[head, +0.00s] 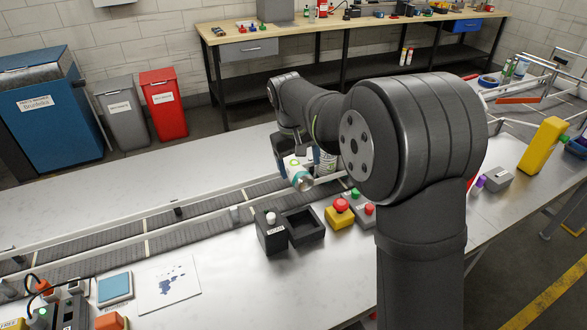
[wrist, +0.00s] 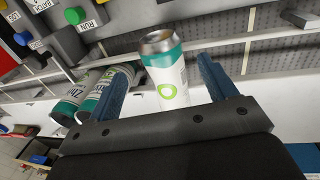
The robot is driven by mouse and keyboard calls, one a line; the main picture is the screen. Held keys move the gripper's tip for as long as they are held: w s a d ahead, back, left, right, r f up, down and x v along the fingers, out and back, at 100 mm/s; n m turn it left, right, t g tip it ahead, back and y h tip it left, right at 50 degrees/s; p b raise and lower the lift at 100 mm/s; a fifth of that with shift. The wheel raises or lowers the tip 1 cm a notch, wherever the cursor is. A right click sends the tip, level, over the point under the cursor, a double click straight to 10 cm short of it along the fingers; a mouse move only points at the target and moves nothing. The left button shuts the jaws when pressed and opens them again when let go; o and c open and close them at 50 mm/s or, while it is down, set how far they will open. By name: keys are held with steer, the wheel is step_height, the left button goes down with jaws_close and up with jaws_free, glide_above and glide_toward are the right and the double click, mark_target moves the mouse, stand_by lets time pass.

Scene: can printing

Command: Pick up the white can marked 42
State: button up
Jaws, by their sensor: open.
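A white can with a teal band and a green ring (wrist: 172,85) is between the two blue fingers of my gripper (wrist: 165,68) in the wrist view. The fingers are open, with a visible gap on the right side of the can. In the head view my gripper (head: 295,163) is by the belt, and the can (head: 299,175) shows tilted between its fingers. I cannot read a 42 on any can.
A grey conveyor belt (head: 110,236) with metal rails crosses the white table. In front are a black box (head: 271,238), an open black tray (head: 303,224) and a red emergency button (head: 341,205). A printed sheet (head: 168,284) lies at the front left.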

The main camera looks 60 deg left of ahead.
mark_target(301, 173)
steer(key=f, duration=0.4)
steer(key=shift+w+d+f, duration=0.15)
steer(key=shift+w+f, duration=0.1)
steer(key=shift+c, duration=0.3)
steer(key=c, duration=1)
